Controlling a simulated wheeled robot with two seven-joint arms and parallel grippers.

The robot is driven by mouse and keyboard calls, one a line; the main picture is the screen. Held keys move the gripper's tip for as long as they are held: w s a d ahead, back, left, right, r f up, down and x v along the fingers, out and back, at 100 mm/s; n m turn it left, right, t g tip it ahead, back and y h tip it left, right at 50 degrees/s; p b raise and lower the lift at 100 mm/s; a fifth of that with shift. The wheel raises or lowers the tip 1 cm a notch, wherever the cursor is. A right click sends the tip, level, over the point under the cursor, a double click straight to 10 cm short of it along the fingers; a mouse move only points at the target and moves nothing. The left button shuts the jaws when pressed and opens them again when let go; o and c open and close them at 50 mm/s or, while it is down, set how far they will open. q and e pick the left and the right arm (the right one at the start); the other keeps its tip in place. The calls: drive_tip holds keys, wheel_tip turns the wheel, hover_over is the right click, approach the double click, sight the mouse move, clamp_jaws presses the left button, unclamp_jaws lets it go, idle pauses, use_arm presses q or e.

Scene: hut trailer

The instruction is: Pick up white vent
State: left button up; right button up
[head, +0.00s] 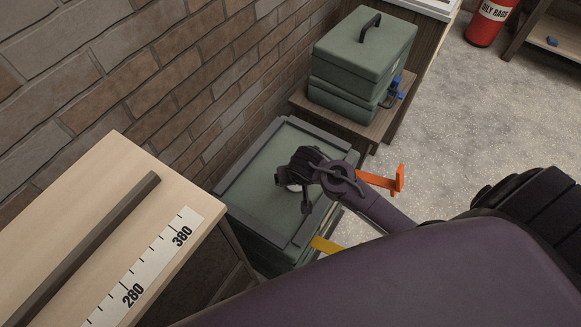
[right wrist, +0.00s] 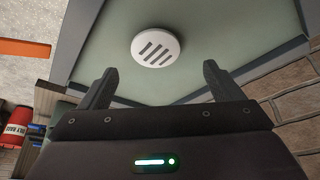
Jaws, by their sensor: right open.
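The white vent (right wrist: 155,47) is a round white disc with several dark slots. It lies on the green lid of a large bin (head: 262,165). In the head view only a small part of the vent shows, behind my gripper. My right gripper (right wrist: 160,72) is open and empty, with its two fingers apart and the vent beyond the tips, roughly centred between them. In the head view the right gripper (head: 291,194) is over the bin's lid. My left gripper is not in view.
A smaller green box with a black handle (head: 365,45) stands on a wooden shelf behind the bin. A wooden surface with a ruler strip (head: 150,262) is at the left, beside a brick wall (head: 150,75). A red can (head: 490,20) stands at the far right. Carpeted floor (head: 470,120) is open.

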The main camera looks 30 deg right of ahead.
drive_tip(key=x, duration=0.2)
drive_tip(key=shift+s+d+f, duration=0.1)
drive_tip(key=shift+d+f, duration=0.15)
drive_tip(key=shift+f, duration=0.05)
drive_tip(key=x, duration=0.3)
drive_tip(key=shift+w+d+f, duration=0.1)
drive_tip(key=shift+w+f, duration=0.1)
drive_tip(key=shift+f, duration=0.15)
drive_tip(key=shift+w+f, duration=0.1)
drive_tip(key=shift+f, duration=0.05)
drive_tip(key=c, duration=1)
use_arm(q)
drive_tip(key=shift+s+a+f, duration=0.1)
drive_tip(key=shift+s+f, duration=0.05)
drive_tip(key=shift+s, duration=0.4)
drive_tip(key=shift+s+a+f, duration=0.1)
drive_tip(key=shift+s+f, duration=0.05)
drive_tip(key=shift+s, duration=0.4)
